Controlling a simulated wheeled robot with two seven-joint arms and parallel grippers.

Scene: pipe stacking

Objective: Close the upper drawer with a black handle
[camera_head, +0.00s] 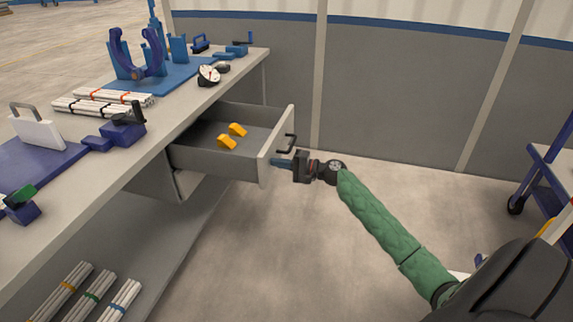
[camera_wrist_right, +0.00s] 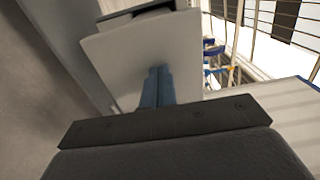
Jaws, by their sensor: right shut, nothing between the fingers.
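The upper drawer (camera_head: 222,146) is grey with a pale front panel and stands pulled out from under the workbench in the head view. Its black handle (camera_head: 287,144) sits on the outer face of the front panel. Two yellow-orange pieces (camera_head: 232,136) lie inside the drawer. My right gripper (camera_head: 277,162) is shut, with its blue fingers at the front panel, just below the handle. In the right wrist view the shut blue fingers (camera_wrist_right: 157,88) point at the pale drawer front (camera_wrist_right: 135,55); I cannot tell whether they touch it. My left gripper is not in view.
The workbench (camera_head: 190,116) carries blue fixtures (camera_head: 155,75), a gauge (camera_head: 209,75) and bundles of white pipes (camera_head: 105,102). More pipe bundles (camera_head: 90,292) lie on a lower shelf. A blue cart (camera_head: 545,170) stands at the right. The floor in front of the drawer is clear.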

